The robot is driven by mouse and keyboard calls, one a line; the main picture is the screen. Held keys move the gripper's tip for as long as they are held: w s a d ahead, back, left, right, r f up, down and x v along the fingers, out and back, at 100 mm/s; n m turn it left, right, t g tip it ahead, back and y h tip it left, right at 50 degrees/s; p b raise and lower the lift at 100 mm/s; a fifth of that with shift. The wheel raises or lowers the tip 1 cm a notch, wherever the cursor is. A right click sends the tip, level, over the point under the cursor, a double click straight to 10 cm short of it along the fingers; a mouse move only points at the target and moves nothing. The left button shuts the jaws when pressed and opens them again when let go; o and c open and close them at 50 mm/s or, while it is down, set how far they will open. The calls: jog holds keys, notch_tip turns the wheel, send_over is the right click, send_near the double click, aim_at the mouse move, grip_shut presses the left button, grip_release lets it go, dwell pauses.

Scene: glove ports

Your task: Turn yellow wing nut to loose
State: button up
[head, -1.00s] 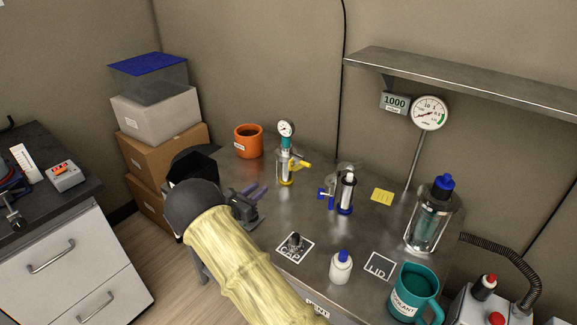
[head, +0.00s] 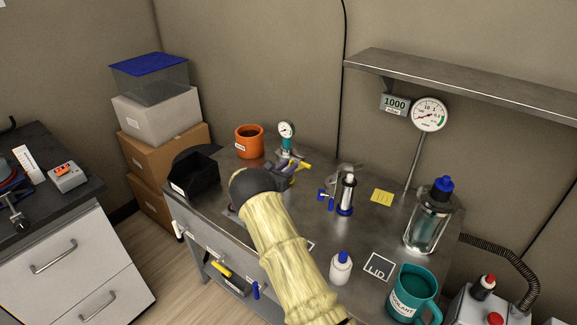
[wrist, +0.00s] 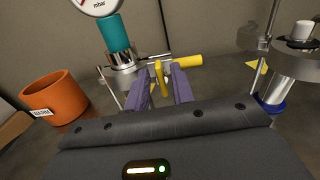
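The yellow wing nut (wrist: 159,78) is a thin upright yellow piece on the gauge fixture, between my gripper's two purple fingers in the wrist view. My gripper (wrist: 160,82) is open around it, with a gap visible on both sides. A yellow cylindrical handle (wrist: 187,61) sticks out to the right just behind; it also shows in the head view (head: 303,166). The fixture has a teal body (wrist: 114,33) and a round dial (head: 287,129). In the head view my arm and gripper (head: 286,173) hide the fixture's lower part.
An orange pot (wrist: 55,97) stands left of the fixture. A blue-and-steel fixture (head: 346,194) stands to the right. A black bin (head: 194,177) sits at the table's left edge. A white bottle (head: 341,267) and teal mug (head: 413,292) stand nearer the front right.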

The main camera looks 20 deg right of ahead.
jog(key=shift+w+d, duration=0.2)
jog(key=shift+d, duration=0.1)
grip_shut()
